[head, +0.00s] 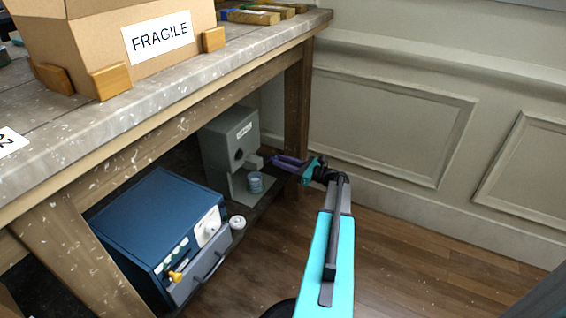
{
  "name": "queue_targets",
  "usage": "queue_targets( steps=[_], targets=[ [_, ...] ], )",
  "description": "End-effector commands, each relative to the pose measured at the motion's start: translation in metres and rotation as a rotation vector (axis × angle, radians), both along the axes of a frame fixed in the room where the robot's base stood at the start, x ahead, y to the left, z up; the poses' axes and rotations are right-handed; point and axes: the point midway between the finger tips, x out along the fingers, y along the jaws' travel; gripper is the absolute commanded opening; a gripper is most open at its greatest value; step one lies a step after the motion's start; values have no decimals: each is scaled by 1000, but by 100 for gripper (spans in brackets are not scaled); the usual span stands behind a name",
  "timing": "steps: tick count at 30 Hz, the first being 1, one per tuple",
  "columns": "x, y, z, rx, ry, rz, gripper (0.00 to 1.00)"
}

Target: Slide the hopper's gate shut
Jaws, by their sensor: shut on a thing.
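The grey hopper (222,148) stands on the shelf under the table, with a small label and a dark round hole in its front. Its gate (254,162) shows as a small grey piece sticking out at the right, beside the hole. My gripper (274,161) reaches in from the right, its purple fingers shut on the gate's outer end. The fingertips are small here and partly hide that end. How far the gate is drawn out is hard to tell.
A blue box-shaped appliance (158,232) with a drawer handle and yellow knob stands left of the hopper, a small white round item (237,222) beside it. The wooden table (150,118) overhangs both and carries a FRAGILE carton (120,45). Open floor (400,255) lies to the right.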

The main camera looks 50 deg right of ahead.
Motion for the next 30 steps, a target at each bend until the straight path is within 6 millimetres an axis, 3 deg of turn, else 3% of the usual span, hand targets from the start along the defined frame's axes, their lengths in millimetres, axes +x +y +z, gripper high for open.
queue_targets(
  steps=[7,20,21,24,30],
  targets=[
    [-7,23,-1,0,1,-1,0],
    [-9,29,-1,0,2,5,0],
    [-9,29,-2,0,3,6,24],
    [-9,29,-1,0,2,5,39],
    [-8,28,-1,0,1,2,39]
  ],
)
